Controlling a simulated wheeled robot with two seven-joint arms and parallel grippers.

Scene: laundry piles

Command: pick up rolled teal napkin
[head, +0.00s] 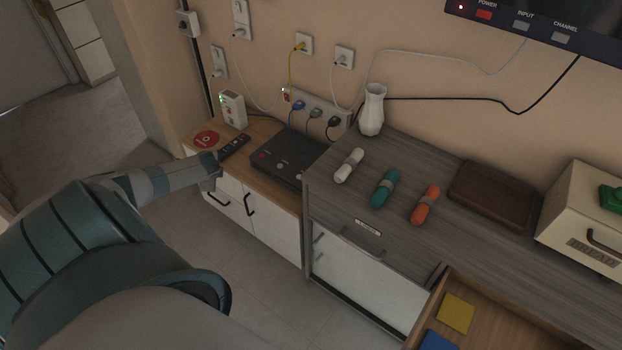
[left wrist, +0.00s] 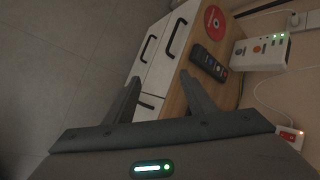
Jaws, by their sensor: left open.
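The rolled teal napkin (head: 385,188) lies on the grey wooden cabinet top, with a pale band around its middle. A white rolled napkin (head: 349,165) lies to its left and an orange one (head: 425,205) to its right, all apart. My left gripper (head: 213,169) is beside the lower wooden cabinet, well to the left of the teal napkin. In the left wrist view its two fingers (left wrist: 160,98) are spread apart with nothing between them. The teal napkin is not in the left wrist view. My right gripper is in neither view.
A white vase (head: 372,110) stands behind the napkins and a brown tray (head: 494,194) lies to their right. A black box (head: 289,157), a remote (head: 234,147) and a red disc (head: 206,139) are on the lower cabinet. An open drawer (head: 500,318) juts out at lower right.

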